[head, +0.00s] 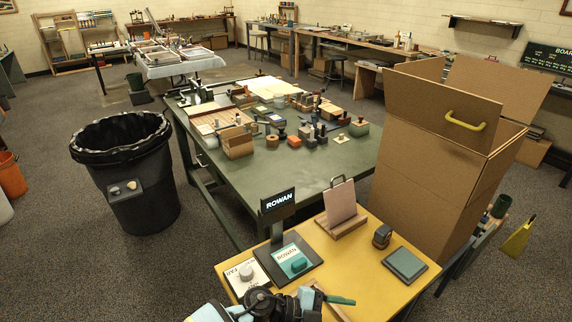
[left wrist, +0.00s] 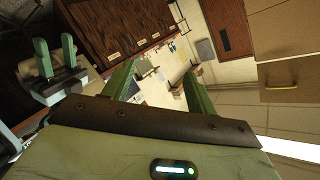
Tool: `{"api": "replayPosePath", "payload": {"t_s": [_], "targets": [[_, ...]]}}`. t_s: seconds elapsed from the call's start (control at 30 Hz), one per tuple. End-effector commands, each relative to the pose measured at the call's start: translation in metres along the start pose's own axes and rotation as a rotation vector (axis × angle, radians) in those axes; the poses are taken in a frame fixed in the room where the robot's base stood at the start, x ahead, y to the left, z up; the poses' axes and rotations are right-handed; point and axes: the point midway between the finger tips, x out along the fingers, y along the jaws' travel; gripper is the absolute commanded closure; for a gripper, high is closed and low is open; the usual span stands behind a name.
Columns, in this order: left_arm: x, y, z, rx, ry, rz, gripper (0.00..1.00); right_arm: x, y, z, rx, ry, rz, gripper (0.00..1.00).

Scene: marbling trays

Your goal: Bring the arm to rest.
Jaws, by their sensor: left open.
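My left gripper (left wrist: 158,70) is open, its two green fingers spread apart with nothing between them in the left wrist view. It is tilted toward the room, with shelving and the wall beyond. Another gripper, which looks like my right one (left wrist: 55,45), shows at the upper left of that view with two green fingers apart and nothing visible between them. In the head view, dark and pale-blue arm parts lie low over the front edge of the yellow table, with one green finger-like part; I cannot tell its opening there.
The yellow table (head: 380,290) holds a ROWAN sign (head: 278,200), a pink board on a stand (head: 341,203), a stamp (head: 382,236) and a grey-green pad (head: 404,265). A tall cardboard box (head: 425,165) stands right. A black bin (head: 130,185) stands left, beside the cluttered green table (head: 290,182).

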Motion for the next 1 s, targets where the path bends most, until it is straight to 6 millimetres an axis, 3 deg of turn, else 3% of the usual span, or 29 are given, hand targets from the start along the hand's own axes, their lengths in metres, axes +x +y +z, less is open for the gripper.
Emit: {"api": "replayPosePath", "payload": {"t_s": [0.2,0.37,0.47,0.67,0.83,1.0], "targets": [[-0.017,-0.007,-0.015,-0.191,0.021,-0.398,0.43,0.0,0.0,0.0,0.0,0.0,0.0,0.64],[-0.053,-0.001,-0.004,-0.353,-0.053,-0.652,0.43,0.0,0.0,0.0,0.0,0.0,0.0,0.64],[-0.082,0.013,0.009,-0.463,-0.128,-0.787,0.43,0.0,0.0,0.0,0.0,0.0,0.0,0.64],[-0.147,0.066,0.035,-0.698,-0.327,-0.991,0.43,0.0,-0.001,0.0,0.001,0.0,-0.001,0.64],[-0.202,0.133,0.047,-0.904,-0.521,-1.089,0.43,0.0,-0.001,0.0,0.001,0.0,0.0,0.64],[-0.25,0.204,0.042,-1.094,-0.702,-1.117,0.43,0.0,-0.001,0.0,0.001,0.0,0.0,0.64]]}}
